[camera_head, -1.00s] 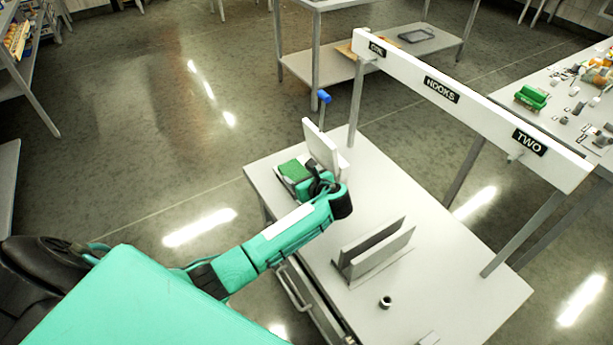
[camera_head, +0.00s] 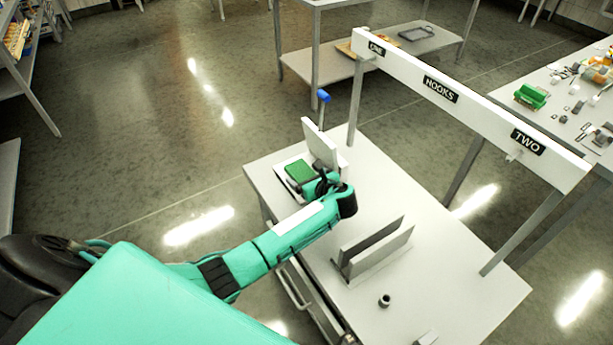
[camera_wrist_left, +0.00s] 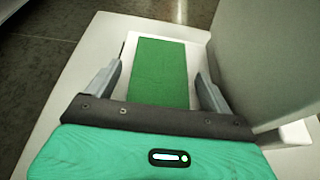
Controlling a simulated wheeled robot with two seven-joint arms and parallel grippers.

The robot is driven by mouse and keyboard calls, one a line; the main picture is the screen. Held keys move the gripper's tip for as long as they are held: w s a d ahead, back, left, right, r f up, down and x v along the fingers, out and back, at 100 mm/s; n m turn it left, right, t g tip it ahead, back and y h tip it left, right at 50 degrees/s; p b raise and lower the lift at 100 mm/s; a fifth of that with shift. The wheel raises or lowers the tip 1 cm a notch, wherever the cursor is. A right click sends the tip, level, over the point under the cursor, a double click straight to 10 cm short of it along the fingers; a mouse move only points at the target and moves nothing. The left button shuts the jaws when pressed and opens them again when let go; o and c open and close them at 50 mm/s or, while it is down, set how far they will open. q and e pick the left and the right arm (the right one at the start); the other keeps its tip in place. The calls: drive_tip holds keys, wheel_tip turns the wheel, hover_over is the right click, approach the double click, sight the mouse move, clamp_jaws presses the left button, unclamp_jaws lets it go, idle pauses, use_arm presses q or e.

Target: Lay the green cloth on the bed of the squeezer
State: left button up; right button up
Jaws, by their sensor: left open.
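The green cloth (camera_head: 299,172) lies flat on the white bed of the squeezer (camera_head: 281,167). It also shows in the left wrist view as a green rectangle (camera_wrist_left: 160,75) on the pale bed (camera_wrist_left: 110,33). The squeezer's white upright plate (camera_head: 320,144) stands beside the cloth, with a blue-handled lever (camera_head: 323,96) behind. My left gripper (camera_head: 316,184) is open and empty, just on the near side of the cloth. In the left wrist view its fingers (camera_wrist_left: 160,72) are spread wider than the cloth. My right gripper is out of view.
The squeezer stands at the far left corner of a white table (camera_head: 440,275). A holder with two upright plates (camera_head: 375,248) and a small dark-topped cup (camera_head: 385,300) are nearer me. A hook rail (camera_head: 470,107) spans the table's far right side.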

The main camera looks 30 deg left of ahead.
use_arm(q)
drive_tip(key=shift+r, duration=0.1)
drive_tip(key=shift+d+r+p, duration=0.15)
drive_tip(key=shift+r+p, duration=0.05)
drive_tip(key=shift+p, duration=0.1)
drive_tip(key=p+v, duration=0.8)
drive_tip(key=v, duration=0.2)
drive_tip(key=shift+s+d+r, duration=0.1)
drive_tip(key=shift+d, duration=0.1)
drive_tip(key=shift+s+d+r+p, duration=0.1)
drive_tip(key=shift+s+d+p, duration=0.15)
drive_tip(key=shift+d+p, duration=0.2)
drive_tip(key=shift+d, duration=0.1)
